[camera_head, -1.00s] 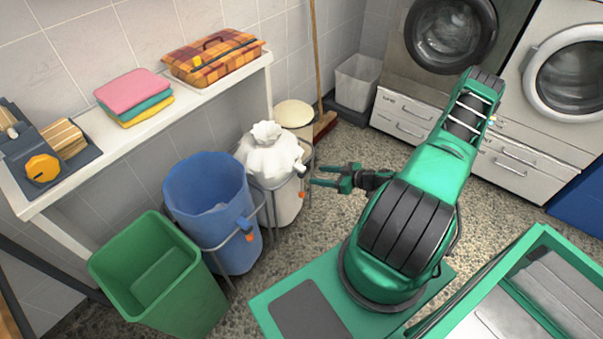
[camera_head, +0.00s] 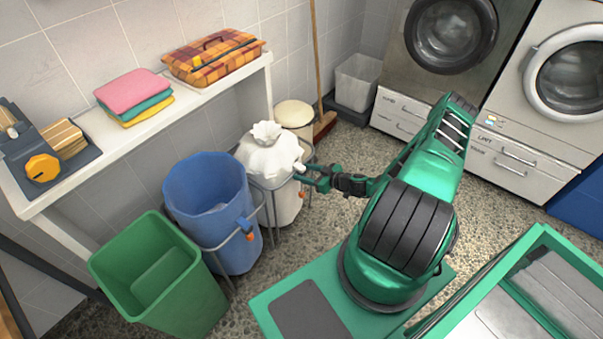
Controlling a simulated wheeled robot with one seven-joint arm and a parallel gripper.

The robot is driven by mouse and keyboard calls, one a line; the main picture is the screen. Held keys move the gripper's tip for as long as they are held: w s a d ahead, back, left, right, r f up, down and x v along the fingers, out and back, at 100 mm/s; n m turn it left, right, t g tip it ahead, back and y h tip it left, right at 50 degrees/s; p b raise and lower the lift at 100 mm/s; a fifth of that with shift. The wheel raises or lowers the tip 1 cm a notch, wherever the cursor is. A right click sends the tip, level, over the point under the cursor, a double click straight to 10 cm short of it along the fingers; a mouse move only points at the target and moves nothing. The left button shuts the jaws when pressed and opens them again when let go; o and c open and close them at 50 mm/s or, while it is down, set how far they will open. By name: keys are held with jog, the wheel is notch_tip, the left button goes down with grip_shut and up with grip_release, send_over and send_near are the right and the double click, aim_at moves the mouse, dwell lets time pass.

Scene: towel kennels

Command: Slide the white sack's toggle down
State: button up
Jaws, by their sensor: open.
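The white sack (camera_head: 268,160) hangs in a metal stand, its top gathered into a knot. Its small white toggle (camera_head: 299,166) sticks out on the right side of the sack, near the stand's rim. My gripper (camera_head: 306,175) is at the right side of the sack with its fingers apart, close by the toggle. I cannot tell whether the fingers touch it or have it between them.
A lidded cream bin (camera_head: 294,113) and a broom (camera_head: 318,70) are behind. Open floor lies to the right.

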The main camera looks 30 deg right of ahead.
jog(key=shift+x, duration=0.9)
